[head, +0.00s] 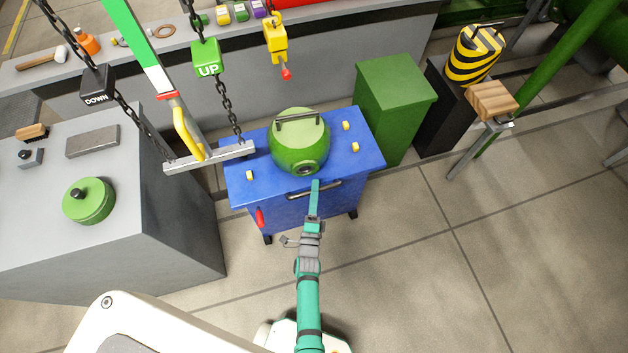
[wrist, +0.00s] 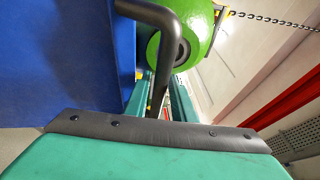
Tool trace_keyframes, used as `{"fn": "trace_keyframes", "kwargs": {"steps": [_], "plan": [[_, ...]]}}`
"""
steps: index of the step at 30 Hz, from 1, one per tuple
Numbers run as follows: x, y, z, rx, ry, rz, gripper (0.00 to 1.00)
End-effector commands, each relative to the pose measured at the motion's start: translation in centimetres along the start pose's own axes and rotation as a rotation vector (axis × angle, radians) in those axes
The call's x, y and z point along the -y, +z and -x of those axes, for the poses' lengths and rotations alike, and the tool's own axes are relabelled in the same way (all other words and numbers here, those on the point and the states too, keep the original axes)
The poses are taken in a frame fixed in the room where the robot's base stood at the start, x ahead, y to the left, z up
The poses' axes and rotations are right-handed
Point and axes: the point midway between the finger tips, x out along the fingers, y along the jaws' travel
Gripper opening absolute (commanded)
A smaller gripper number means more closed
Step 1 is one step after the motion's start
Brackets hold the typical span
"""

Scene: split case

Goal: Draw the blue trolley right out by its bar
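The blue trolley (head: 240,188) stands on casters between the grey bench and the green cabinet. Its dark bar (head: 330,188) runs along the front side near the top; the bar also shows large in the wrist view (wrist: 166,22). A green rounded casing (head: 285,150) with a dark handle sits on top of the trolley. My gripper (head: 315,186) reaches the bar from the front. In the wrist view my two teal fingers (wrist: 160,95) stand apart, with the bar passing between them and some gap visible. Contact with the bar cannot be made out.
A metal beam (head: 210,158) on chains hangs over the trolley's left edge, near the casing. The grey bench (head: 180,215) is close on the left, the green cabinet (head: 395,100) close on the right. The floor (head: 430,260) in front and to the right is clear.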

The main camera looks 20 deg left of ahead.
Motion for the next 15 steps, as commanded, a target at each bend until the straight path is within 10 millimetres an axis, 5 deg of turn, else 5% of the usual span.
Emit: {"fn": "trace_keyframes", "kwargs": {"steps": [6, 15], "plan": [[-0.1, 0.1, 4.3, 0.002, 0.003, -0.001, 0.23], [0.0, 0.1, 6.9, 0.002, 0.001, -0.002, 0.23]]}}
